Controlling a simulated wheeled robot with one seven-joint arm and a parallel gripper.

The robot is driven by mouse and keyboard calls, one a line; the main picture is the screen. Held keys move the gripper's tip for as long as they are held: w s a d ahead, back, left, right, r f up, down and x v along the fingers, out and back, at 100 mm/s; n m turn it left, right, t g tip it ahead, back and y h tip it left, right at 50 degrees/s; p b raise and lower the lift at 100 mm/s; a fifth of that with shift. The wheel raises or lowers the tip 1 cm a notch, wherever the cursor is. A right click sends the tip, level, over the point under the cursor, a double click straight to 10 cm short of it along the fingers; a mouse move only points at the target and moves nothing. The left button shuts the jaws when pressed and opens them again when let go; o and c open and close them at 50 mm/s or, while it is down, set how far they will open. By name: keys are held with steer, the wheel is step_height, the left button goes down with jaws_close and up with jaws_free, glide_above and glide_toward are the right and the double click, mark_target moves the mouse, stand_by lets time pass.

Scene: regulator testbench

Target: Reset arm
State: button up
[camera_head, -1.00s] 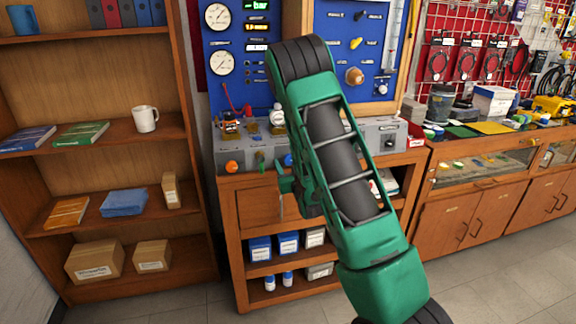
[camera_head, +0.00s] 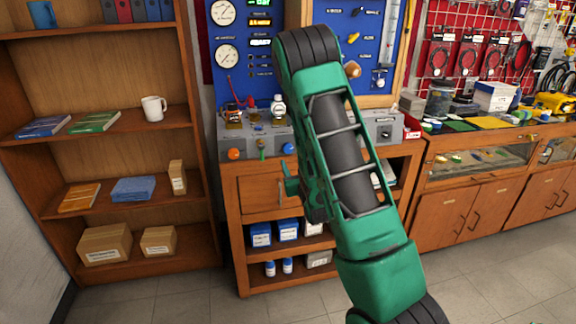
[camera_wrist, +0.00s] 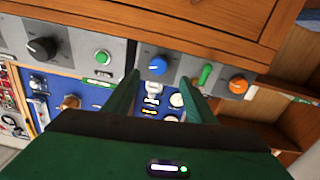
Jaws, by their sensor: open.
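My green arm rises through the middle of the head view, in front of the test bench. My gripper (camera_wrist: 163,92) shows in the wrist view with its two green fingers apart and nothing between them. Past the fingers is the grey control panel (camera_wrist: 127,52), which looks upside down there. It carries a blue knob (camera_wrist: 157,65), a green lever (camera_wrist: 206,73), an orange knob (camera_wrist: 238,85), a green button (camera_wrist: 102,57) and a black knob (camera_wrist: 41,48). In the head view the arm hides part of the panel and the blue gauge board (camera_head: 238,75).
A wooden shelf (camera_head: 110,190) with a mug (camera_head: 153,108), books and boxes stands at the left. A wooden cabinet (camera_head: 262,193) is under the panel. A display counter (camera_head: 490,160) stands at the right. Grey floor (camera_head: 190,300) is open in front.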

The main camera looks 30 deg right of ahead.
steer(key=shift+s+a, duration=0.15)
steer(key=shift+a, duration=0.15)
stand_by(0.4)
steer(key=s+a+r+m+g+y, duration=0.1)
steer(key=s+g, duration=0.4)
steer(key=s, duration=0.9)
steer(key=s+a+r+m+g+y, duration=0.1)
steer(key=s+a+r+g+y, duration=0.2)
steer(key=s, duration=1.1)
steer(key=s+a+r+m+g+y, duration=0.1)
steer(key=s+a+r+g+y, duration=0.1)
steer(key=s+a+g, duration=0.3)
steer(key=s+g, duration=0.4)
steer(key=s, duration=0.4)
steer(key=shift+s+a+r+m, duration=0.15)
steer(key=shift+s+r+m, duration=0.15)
steer(key=shift+s+r, duration=0.1)
